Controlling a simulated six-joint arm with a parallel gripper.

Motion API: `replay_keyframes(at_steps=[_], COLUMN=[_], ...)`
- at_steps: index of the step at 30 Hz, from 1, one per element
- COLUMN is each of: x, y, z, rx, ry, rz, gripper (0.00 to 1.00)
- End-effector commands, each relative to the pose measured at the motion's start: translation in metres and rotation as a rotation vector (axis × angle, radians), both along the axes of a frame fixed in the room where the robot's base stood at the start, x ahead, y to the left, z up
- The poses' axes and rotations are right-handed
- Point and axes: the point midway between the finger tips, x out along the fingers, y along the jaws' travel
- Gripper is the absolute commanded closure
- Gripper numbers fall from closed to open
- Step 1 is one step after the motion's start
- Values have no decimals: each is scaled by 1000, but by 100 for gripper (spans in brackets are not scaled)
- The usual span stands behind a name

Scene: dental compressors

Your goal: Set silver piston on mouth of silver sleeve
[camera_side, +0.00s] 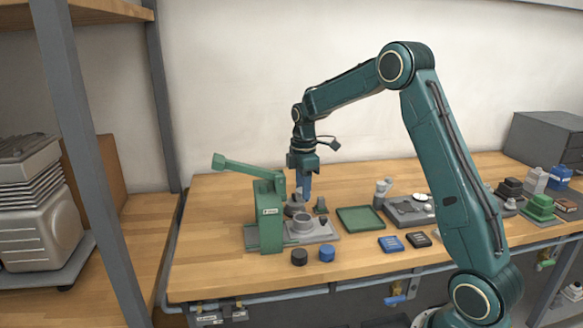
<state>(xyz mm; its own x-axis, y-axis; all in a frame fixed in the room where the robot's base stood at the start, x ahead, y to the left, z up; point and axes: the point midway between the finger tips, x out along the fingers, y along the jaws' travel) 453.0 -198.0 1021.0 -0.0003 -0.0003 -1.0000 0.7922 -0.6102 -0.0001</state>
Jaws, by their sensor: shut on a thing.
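A grey, ring-shaped open part (303,222), which looks like the silver sleeve, stands on a grey plate (322,235) in front of and below the gripper. I cannot tell the exact gap between piston and sleeve.
The green lever press (268,218) stands close on the left. A black cap (299,257) and a blue cap (327,253) lie in front. A green tray (360,219) lies right, with a grey parts tray (408,211) beyond. The front bench edge is clear.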

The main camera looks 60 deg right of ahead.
Motion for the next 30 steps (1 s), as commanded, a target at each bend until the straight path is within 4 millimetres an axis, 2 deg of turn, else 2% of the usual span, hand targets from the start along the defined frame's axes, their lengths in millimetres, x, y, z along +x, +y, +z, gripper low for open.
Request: replay_keyframes(at_steps=[8, 25, 30], x=[0, 0, 0], y=[0, 0, 0], z=[-10, -49, -48], rx=[1, 0, 0], ry=[1, 2, 0], rz=[0, 0, 0], gripper=[87, 87, 87])
